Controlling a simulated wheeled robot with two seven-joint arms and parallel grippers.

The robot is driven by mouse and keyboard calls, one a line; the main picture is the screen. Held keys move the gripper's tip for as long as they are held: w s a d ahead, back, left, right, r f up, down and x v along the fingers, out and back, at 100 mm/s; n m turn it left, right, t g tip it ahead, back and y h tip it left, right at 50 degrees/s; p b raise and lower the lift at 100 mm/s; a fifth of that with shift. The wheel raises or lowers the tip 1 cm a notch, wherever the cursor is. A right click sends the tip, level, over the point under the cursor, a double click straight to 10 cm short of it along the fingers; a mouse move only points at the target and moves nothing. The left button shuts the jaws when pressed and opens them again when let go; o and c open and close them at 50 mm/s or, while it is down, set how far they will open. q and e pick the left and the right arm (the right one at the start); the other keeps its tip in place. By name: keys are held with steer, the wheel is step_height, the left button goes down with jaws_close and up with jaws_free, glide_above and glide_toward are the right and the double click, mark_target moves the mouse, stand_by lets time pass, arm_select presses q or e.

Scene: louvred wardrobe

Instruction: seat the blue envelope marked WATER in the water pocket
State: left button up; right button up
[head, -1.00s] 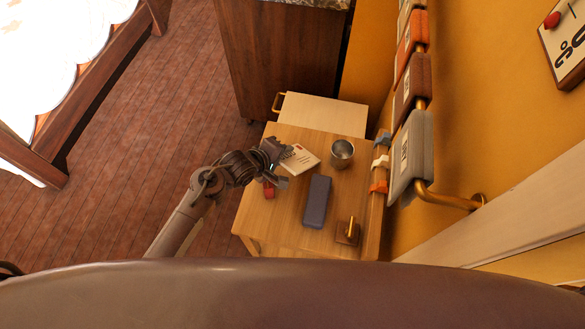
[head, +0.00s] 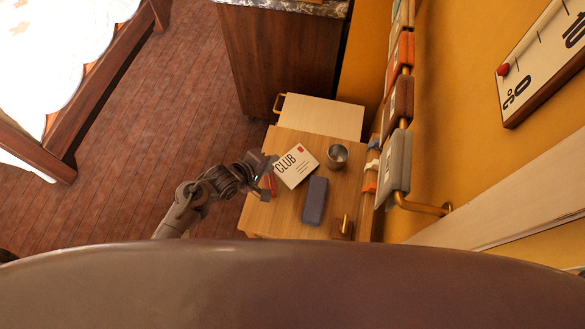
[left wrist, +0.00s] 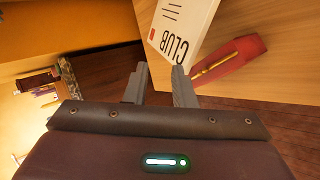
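No blue envelope marked WATER can be made out in either view. A white envelope marked CLUB (head: 296,166), with a red stamp, lies on the small wooden table; it also shows in the left wrist view (left wrist: 182,22). My left gripper (head: 270,175) is at the table's left edge, beside the CLUB envelope. In the left wrist view its two fingers (left wrist: 160,70) are apart with nothing seen between them. Wall pockets hang on a brass rail at the right, including a grey pocket (head: 396,160) and a brown pocket (head: 400,100). Their lettering is unreadable now. My right gripper is out of view.
The table (head: 284,207) also holds a dark blue-grey case (head: 315,200), a metal cup (head: 337,155), a small brass-topped wooden block (head: 342,228) and a red object (left wrist: 228,60) near my left fingers. Coloured clips (head: 371,165) sit along its right side. Floor at left is open.

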arm_select(q)
step_height(320, 180, up, 8)
steer(key=s+a, duration=0.1)
steer(key=shift+s+a+p, duration=0.25)
steer(key=shift+s+p, duration=0.1)
steer(key=shift+f, duration=0.1)
